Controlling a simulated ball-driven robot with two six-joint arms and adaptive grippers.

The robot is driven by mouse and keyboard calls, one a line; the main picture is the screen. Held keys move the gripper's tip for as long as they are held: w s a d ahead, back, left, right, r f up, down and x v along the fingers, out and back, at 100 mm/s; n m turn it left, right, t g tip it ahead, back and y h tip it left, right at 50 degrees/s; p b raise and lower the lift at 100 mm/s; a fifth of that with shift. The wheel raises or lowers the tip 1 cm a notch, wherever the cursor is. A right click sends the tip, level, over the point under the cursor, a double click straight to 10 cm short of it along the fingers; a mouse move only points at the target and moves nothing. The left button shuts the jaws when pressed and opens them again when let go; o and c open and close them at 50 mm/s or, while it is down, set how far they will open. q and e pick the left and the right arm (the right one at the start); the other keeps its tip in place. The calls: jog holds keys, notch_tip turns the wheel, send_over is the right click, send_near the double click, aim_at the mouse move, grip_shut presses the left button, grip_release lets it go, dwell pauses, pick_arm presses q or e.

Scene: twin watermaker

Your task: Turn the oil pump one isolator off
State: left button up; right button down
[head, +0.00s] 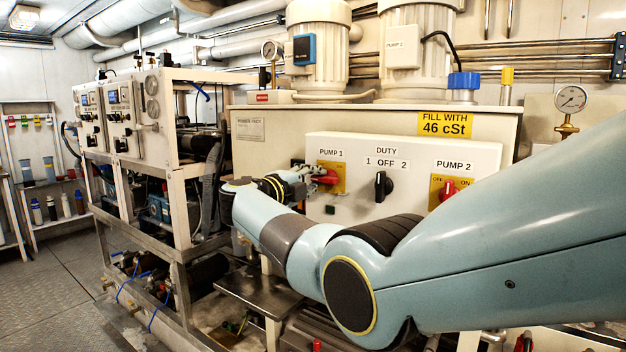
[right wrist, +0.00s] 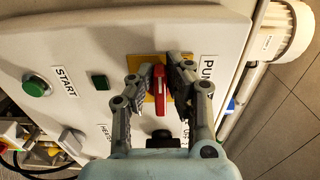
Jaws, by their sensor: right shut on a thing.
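The oil pump one isolator is a red handle (head: 328,178) on a yellow plate (head: 339,171) under the PUMP 1 label on the white panel. My right gripper (head: 306,175) is at this handle and shut on it. My left gripper is not in view.
A black DUTY selector (head: 383,187) and the red PUMP 2 isolator (head: 448,190) sit further right on the panel. A green START button (right wrist: 36,86) shows in the right wrist view. My right arm crosses in front of the panel's lower part. Open floor (head: 50,270) lies at left.

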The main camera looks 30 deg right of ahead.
jog(key=c, duration=1.3)
grip_release()
jog(key=shift+w+a, duration=0.1)
jog(key=shift+a, duration=0.15)
jog(key=v, duration=1.1)
jog(key=shift+s+a+f, duration=0.1)
jog(key=shift+s+a, duration=0.15)
jog(key=shift+a, duration=0.05)
